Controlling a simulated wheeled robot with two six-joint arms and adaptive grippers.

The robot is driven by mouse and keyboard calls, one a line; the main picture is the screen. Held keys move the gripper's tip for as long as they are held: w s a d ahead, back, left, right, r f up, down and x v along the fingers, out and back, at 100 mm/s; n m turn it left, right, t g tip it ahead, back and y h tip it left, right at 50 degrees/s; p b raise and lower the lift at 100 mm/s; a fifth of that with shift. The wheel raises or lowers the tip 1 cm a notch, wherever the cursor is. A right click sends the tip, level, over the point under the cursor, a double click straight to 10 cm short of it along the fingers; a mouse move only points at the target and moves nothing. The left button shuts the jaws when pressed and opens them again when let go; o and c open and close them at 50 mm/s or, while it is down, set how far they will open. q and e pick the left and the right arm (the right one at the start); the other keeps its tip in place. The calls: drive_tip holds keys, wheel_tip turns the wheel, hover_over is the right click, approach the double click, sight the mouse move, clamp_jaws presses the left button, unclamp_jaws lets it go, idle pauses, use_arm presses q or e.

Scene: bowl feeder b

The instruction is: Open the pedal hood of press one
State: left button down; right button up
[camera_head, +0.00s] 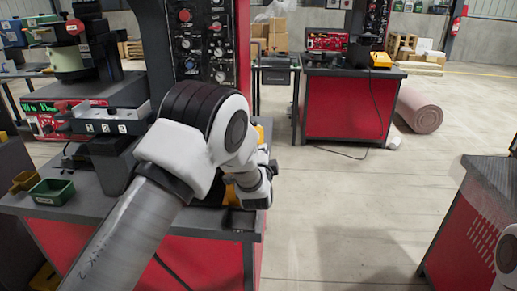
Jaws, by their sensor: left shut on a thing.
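Press one (205,45) stands on a red and dark grey bench, with a panel of knobs and a red button. My left arm reaches across the bench from the lower left. My left gripper (238,182) is at the bench's right end, mostly hidden behind my own wrist. It is shut on what looks like the yellow pedal hood (230,194), of which only small yellow parts show beside my wrist. How far the hood is raised cannot be told. My right gripper is not in view.
Another red bench (343,108) with a yellow hood (380,59) stands behind. A rolled mat (418,109) lies right of it. The middle floor is clear; a red cabinet (468,235) stands right.

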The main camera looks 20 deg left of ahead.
use_arm(q)
drive_tip(key=shift+w+d+f, duration=0.15)
drive_tip(key=shift+d+f, duration=0.25)
drive_tip(key=c, duration=1.2)
unclamp_jaws()
drive_tip(key=v, duration=1.2)
